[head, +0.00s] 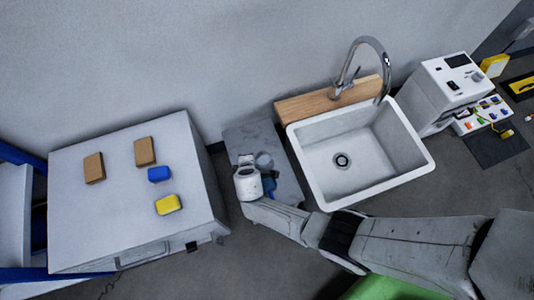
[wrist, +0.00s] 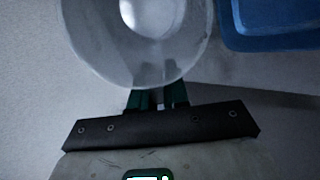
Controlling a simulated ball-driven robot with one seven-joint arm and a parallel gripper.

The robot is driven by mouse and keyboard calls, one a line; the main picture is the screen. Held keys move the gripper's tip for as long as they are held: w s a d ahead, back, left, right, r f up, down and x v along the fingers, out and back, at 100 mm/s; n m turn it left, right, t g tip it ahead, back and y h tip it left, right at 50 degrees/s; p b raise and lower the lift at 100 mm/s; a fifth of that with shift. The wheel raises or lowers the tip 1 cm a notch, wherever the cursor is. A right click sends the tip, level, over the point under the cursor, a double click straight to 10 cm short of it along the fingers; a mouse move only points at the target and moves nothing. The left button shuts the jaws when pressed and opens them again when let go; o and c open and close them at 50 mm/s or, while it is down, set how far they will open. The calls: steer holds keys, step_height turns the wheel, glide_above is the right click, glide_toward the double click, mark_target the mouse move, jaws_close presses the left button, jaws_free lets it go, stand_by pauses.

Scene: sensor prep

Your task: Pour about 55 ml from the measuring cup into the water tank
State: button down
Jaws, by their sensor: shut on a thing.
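The measuring cup (wrist: 100,60) is a round, translucent vessel in the upper left of the wrist view, and my gripper (wrist: 158,98) is shut on its near side. The cup seems about upright, seen from above; how much liquid is inside is unclear. In the head view the cup (head: 264,160) shows as a small pale round shape by my wrist, over the grey counter. A blue container (wrist: 270,38), apparently the water tank, is at the upper right of the wrist view, beside the cup. In the head view, my wrist partly hides it (head: 269,185).
A white sink (head: 320,185) with a tall faucet (head: 345,75) stands right of the grey counter (head: 250,134). A white cabinet (head: 100,220) on the left carries two brown blocks, a blue one and a yellow one. A white machine (head: 445,88) stands at the far right.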

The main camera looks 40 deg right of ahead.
steer(key=shift+w+d+f+g+y, duration=0.25)
steer(key=shift+w+f+g+y, duration=0.15)
steer(key=shift+w+f+g, duration=0.35)
steer(key=shift+w+d+g+p, duration=0.1)
steer(key=shift+w+g+p, duration=0.05)
steer(key=shift+g+p, duration=0.3)
steer(key=shift+w+d+f+m+g+y+b, duration=0.25)
steer(key=shift+w+m+g+y+b, duration=0.3)
steer(key=shift+g, duration=0.25)
steer(key=shift+w+d+f+g+y+b, duration=0.15)
steer(key=shift+w+f+g+y+b, duration=0.25)
steer(key=shift+g+b, duration=0.55)
steer(key=shift+w+d+r+g+y+b, duration=0.1)
steer(key=shift+w+g+y+b, duration=0.2)
steer(key=shift+b, duration=0.95)
steer(key=shift+s, duration=0.1)
steer(key=shift+r, duration=0.2)
